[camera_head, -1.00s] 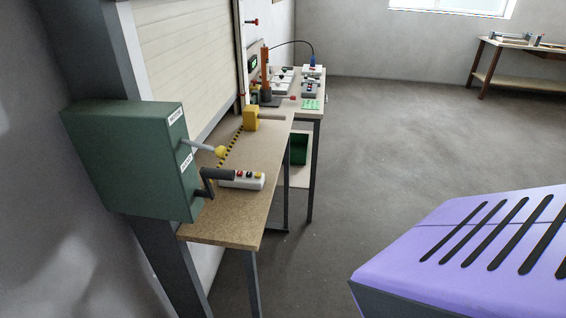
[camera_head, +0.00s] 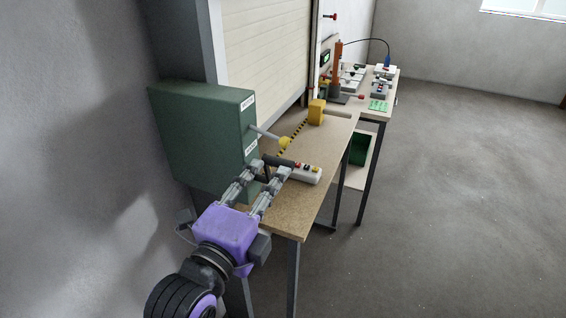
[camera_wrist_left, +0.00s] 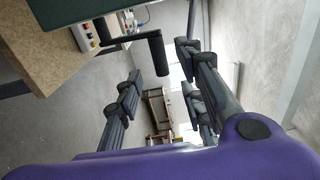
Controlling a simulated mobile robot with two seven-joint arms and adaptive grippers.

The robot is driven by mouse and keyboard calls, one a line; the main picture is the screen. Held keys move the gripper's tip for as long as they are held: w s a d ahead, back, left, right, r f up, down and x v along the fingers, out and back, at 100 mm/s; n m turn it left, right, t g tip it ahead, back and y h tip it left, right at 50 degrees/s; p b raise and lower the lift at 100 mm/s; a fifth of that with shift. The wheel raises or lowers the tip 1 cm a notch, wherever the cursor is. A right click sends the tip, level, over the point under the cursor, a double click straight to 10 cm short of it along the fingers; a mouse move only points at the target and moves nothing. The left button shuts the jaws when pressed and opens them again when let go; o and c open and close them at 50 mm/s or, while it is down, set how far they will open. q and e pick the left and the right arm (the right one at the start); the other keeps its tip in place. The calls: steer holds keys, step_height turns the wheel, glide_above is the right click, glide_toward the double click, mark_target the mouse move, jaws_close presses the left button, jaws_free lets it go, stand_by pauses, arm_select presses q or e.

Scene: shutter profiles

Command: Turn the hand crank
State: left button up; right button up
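The hand crank has a dark grip (camera_head: 277,160) and sticks out from the green gearbox (camera_head: 200,140) on the wall at the left. My left gripper (camera_head: 266,174) is open, with its fingers reaching up to the crank and partly hiding the crank arm. In the left wrist view the black crank grip (camera_wrist_left: 160,52) appears between the spread fingers near their tips. I cannot tell whether a finger touches it. My right gripper is not in view.
A yellow knob on a rod (camera_head: 284,142) juts from the gearbox above the crank. A white button box (camera_head: 306,173) lies on the wooden bench (camera_head: 277,218) close behind the crank. A yellow block (camera_head: 316,112) stands farther back. The floor at the right is clear.

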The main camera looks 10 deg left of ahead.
mark_target(282, 159)
arm_select(q)
steer(key=p+x, duration=0.1)
steer(key=x, duration=0.5)
steer(key=shift+w+r, duration=0.15)
steer(key=shift+r, duration=0.05)
steer(key=shift+w+d+f, duration=0.1)
steer(key=shift+w+d, duration=0.1)
steer(key=shift+w, duration=0.35)
jaws_close()
